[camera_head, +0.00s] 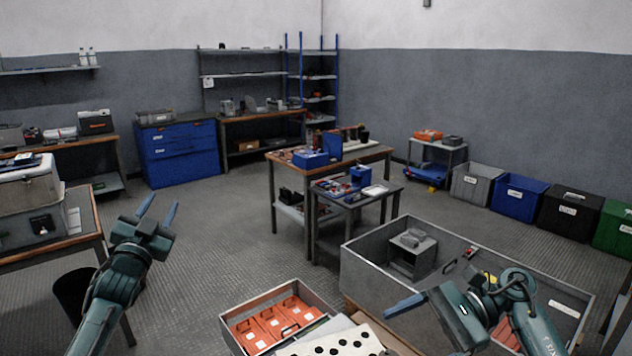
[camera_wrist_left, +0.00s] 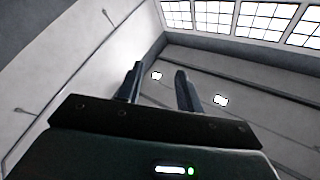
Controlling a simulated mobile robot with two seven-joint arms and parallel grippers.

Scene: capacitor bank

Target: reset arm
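My left gripper (camera_head: 159,204) is raised at the left of the head view, with its two blue-grey fingers pointing up and apart. It is open and empty. In the left wrist view its fingers (camera_wrist_left: 157,82) also stand apart with nothing between them. My right gripper (camera_head: 404,306) is at the lower right of the head view, seen from the side, over the near side of a large grey bin (camera_head: 375,276). Only one blue finger shows clearly, so I cannot tell its opening. I see nothing held in it.
A tray with orange parts (camera_head: 228,326) and a white board with black holes (camera_head: 335,344) are at the bottom centre. A bench with grey cases (camera_head: 85,245) is close on the left, above a black bin (camera_head: 72,292). The middle floor (camera_head: 215,235) is clear.

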